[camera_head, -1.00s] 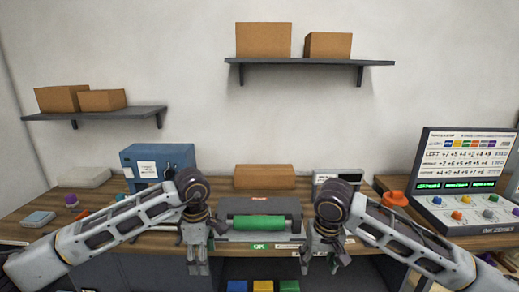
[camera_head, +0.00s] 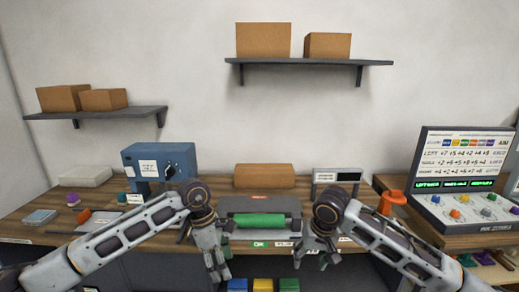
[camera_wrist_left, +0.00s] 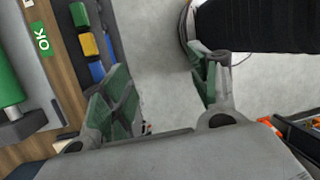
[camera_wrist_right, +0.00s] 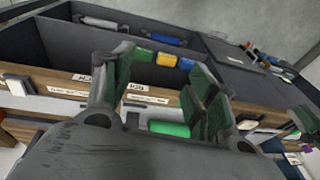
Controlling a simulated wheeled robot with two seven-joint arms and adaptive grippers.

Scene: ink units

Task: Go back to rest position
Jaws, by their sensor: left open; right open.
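My left gripper (camera_head: 217,266) hangs in front of the table's front edge, left of centre, with its fingers apart and nothing between them. It also shows open and empty in the left wrist view (camera_wrist_left: 165,95). My right gripper (camera_head: 312,260) hangs in front of the edge, right of centre, with its fingers apart. In the right wrist view its green-padded fingers (camera_wrist_right: 160,95) are spread with nothing held. Both forearms reach in from the lower corners of the head view.
A dark machine with a green roller (camera_head: 260,220) sits mid-table behind the grippers. Blue, yellow and green blocks (camera_head: 263,285) lie below the edge. A blue box (camera_head: 160,165) stands left, a control panel (camera_head: 464,180) right. The small display (camera_head: 338,177) is behind my right arm.

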